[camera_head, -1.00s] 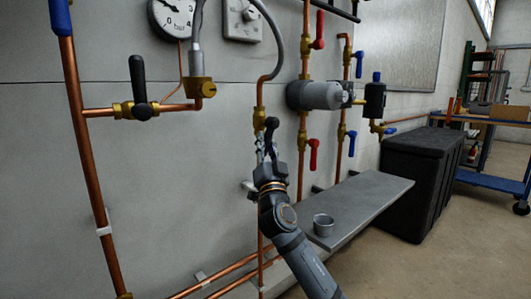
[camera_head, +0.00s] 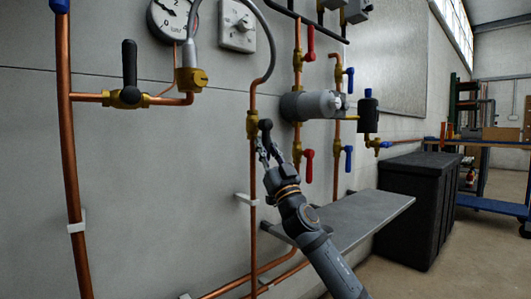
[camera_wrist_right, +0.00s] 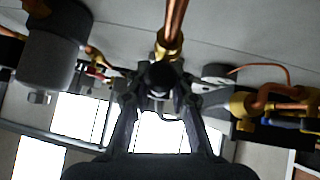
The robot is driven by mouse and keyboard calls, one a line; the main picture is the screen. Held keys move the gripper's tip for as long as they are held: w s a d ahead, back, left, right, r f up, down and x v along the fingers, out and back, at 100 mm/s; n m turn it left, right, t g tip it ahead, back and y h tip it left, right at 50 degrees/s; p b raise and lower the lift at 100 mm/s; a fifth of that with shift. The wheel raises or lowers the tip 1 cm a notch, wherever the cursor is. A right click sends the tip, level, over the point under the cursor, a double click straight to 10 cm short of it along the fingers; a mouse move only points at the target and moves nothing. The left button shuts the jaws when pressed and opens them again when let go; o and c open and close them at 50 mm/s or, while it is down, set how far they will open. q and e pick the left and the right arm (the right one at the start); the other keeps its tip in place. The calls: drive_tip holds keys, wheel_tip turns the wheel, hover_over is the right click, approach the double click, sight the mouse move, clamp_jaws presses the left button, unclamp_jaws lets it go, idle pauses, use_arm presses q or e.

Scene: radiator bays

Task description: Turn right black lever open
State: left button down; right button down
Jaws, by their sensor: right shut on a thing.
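The right black lever (camera_head: 266,136) is on a brass valve (camera_head: 253,123) in the vertical copper pipe below the grey hose. It points mostly downward, leaning slightly right. My right gripper (camera_head: 268,153) reaches up from below right and is shut on this lever, its fingers on either side of it. In the right wrist view the dark lever end (camera_wrist_right: 160,78) sits between the fingertips, below the brass fitting and copper pipe. The fingers partly hide the lever in the head view. My left gripper is not in view.
Another black lever (camera_head: 129,62) stands upright on a valve at the left. Red levers (camera_head: 308,165) and blue levers (camera_head: 348,157) are on pipes to the right, near a grey cylinder (camera_head: 312,105). A grey shelf (camera_head: 365,213) and a black box (camera_head: 415,200) lie below right.

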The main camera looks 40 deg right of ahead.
sight(269, 152)
idle(0.4)
drive_tip(key=c, duration=1.2)
unclamp_jaws()
drive_tip(key=shift+o, duration=0.2)
drive_tip(key=shift+f, duration=0.1)
drive_tip(key=v, duration=0.6)
drive_tip(key=shift+s+d+f, duration=0.1)
drive_tip(key=shift+d, duration=0.05)
drive_tip(key=shift+s+a+f, duration=0.25)
drive_tip(key=shift+s+f, duration=0.1)
drive_tip(key=shift+s, duration=0.1)
